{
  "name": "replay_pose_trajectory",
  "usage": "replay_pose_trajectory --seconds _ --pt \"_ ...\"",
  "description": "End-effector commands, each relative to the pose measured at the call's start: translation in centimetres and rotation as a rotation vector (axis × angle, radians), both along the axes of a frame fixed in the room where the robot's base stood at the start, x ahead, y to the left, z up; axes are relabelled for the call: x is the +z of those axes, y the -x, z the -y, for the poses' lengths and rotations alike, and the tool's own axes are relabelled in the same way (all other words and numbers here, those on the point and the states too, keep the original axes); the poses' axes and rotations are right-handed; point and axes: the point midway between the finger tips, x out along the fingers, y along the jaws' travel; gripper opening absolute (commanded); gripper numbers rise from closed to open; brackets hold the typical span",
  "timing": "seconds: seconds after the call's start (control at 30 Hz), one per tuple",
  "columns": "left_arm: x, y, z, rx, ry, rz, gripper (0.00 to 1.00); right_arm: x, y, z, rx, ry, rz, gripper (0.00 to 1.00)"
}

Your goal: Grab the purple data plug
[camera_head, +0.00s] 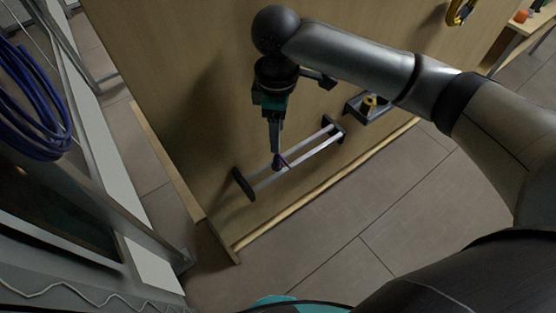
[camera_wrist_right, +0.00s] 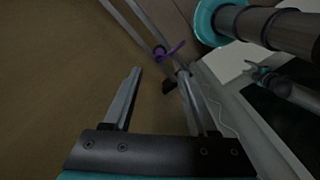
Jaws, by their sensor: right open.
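The purple data plug (camera_head: 278,162) sits at a rack of two pale parallel rails (camera_head: 262,183) with dark end pieces, low on a wooden panel. In the right wrist view the plug (camera_wrist_right: 165,51) shows as a small purple piece at the rails, just beyond my fingertips. My right gripper (camera_head: 276,149) points down at the plug and partly covers it in the head view. In the right wrist view its two fingers (camera_wrist_right: 160,73) stand apart with nothing held between them.
The wooden panel (camera_head: 180,70) stands behind the rack. A small dark shelf (camera_head: 378,114) with a yellow-and-black item (camera_head: 369,103) is to the right of the rack. Coiled blue cable (camera_head: 30,105) hangs at the left. Tiled floor (camera_head: 330,235) lies in front, clear.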

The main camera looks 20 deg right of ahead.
Motion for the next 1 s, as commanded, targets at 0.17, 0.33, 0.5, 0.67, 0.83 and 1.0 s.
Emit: replay_pose_trajectory --seconds 0.17,0.33,0.5,0.67,0.83,1.0 --pt "-0.1 0.0 0.0 -0.002 0.001 0.000 0.52 -3.5 0.0 0.0 0.000 0.000 -0.001 0.58" --pt "-0.1 0.1 0.1 -0.003 0.000 -0.001 0.52 -5.0 0.0 0.0 0.001 0.000 0.001 0.58" --pt "-0.2 0.1 0.1 -0.003 0.001 -0.002 0.52 -6.6 0.1 0.0 0.001 0.000 -0.001 0.58" --pt "-0.3 0.2 0.1 -0.004 0.001 -0.003 0.52 -9.1 0.1 0.0 0.000 0.001 0.000 0.58" --pt "-0.4 0.2 0.1 -0.004 0.001 -0.003 0.52 -10.1 0.0 0.0 0.001 0.000 0.002 0.58" --pt "-0.4 0.2 0.1 -0.003 0.001 -0.004 0.52 -10.1 0.0 0.0 0.002 0.000 0.002 0.58"
